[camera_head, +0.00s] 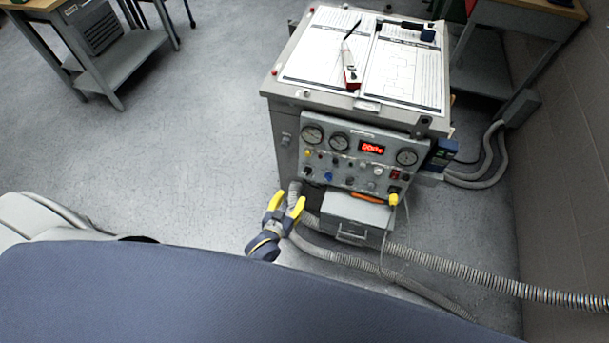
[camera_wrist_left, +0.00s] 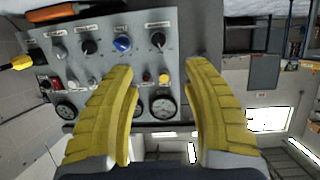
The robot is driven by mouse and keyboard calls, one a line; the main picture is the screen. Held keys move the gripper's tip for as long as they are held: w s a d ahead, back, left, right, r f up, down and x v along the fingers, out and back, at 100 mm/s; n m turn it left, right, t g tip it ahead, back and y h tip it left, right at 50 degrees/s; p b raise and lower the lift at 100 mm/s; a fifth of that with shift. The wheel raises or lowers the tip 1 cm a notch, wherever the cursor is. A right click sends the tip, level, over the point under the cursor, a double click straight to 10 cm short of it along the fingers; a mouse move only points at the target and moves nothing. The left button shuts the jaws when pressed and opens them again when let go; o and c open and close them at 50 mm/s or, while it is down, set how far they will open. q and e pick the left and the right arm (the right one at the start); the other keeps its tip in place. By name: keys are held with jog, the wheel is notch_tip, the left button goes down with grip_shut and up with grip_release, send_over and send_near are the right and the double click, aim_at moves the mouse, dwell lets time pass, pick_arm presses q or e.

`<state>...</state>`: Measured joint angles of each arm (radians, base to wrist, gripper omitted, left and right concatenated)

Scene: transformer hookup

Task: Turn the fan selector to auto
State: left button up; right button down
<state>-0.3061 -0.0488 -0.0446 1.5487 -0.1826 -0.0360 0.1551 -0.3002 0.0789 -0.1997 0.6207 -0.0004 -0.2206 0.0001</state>
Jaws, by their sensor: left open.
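The grey control panel (camera_head: 355,160) on the front of the cabinet has several small knobs. In the left wrist view the panel appears upside down, with a blue knob (camera_wrist_left: 122,44), a black knob (camera_wrist_left: 158,40) and another black knob (camera_wrist_left: 88,46) in a row. Their labels are too small to read, so I cannot tell which is the fan selector. My left gripper (camera_head: 286,204) is open and empty, in front of the panel's lower left corner and apart from it. Its yellow fingers also show in the left wrist view (camera_wrist_left: 161,72). My right gripper is not in view.
The panel also carries round gauges (camera_head: 312,135) and a red display (camera_head: 372,147). Below it are an orange-handled tool (camera_head: 368,198), a yellow plug (camera_head: 393,199) and a grey drawer box (camera_head: 350,220). Ribbed hoses (camera_head: 470,280) cross the floor. Open floor lies left of the cabinet.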

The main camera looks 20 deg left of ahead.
aim_at(306, 172)
pick_arm(q)
jog(key=w+f+n, duration=0.1)
jog(key=w, duration=0.4)
jog(key=w+f, duration=0.2)
jog(key=w, duration=0.3)
jog(key=w+d+f+n, duration=0.1)
jog(key=w, duration=0.5)
jog(key=shift+f+n, duration=0.15)
jog(key=shift+n, duration=0.15)
grip_shut()
dwell(0.5)
